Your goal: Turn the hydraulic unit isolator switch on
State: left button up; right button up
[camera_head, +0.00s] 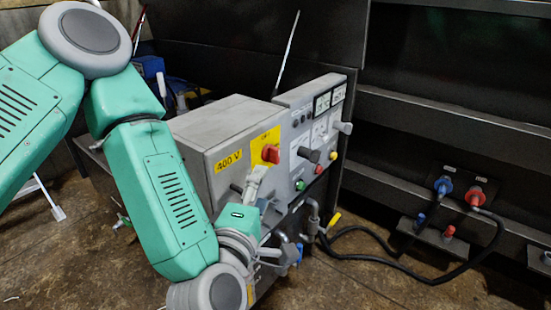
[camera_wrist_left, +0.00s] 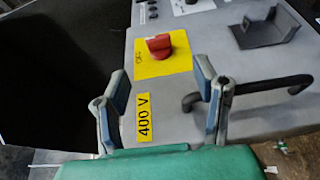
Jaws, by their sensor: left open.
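The isolator switch is a red rotary knob (camera_head: 270,154) on a yellow plate (camera_head: 262,141), set on the front panel of the grey hydraulic unit (camera_head: 222,128). In the left wrist view the red knob (camera_wrist_left: 159,46) sits beyond the fingertips, roughly centred between them. My left gripper (camera_head: 259,178) is just below and in front of the knob in the head view. In the left wrist view my left gripper (camera_wrist_left: 160,80) is open, with its two fingers spread and nothing between them. The fingers appear apart from the knob. My right gripper is not in view.
A bent dark handle (camera_wrist_left: 250,90) lies right of the gripper in the wrist view. A 400 V label (camera_head: 228,161) marks the unit's side. Other grey knobs and buttons (camera_head: 300,185) crowd the panel. Black hoses (camera_head: 385,255) run right to couplings on the dark compactor wall.

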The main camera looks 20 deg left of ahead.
aim_at(275, 158)
pick_arm(q)
jog(key=w+b, duration=0.1)
jog(key=w, duration=0.6)
jog(key=w+a+b, duration=0.1)
jog(key=w, duration=0.2)
jog(key=shift+w+b, duration=0.25)
jog(key=shift+b, duration=0.05)
jog(key=shift+w+d, duration=0.15)
jog(key=shift+w, duration=0.25)
jog(key=shift+r, duration=0.1)
jog(key=shift+c, duration=0.4)
jog(key=c, duration=1.1)
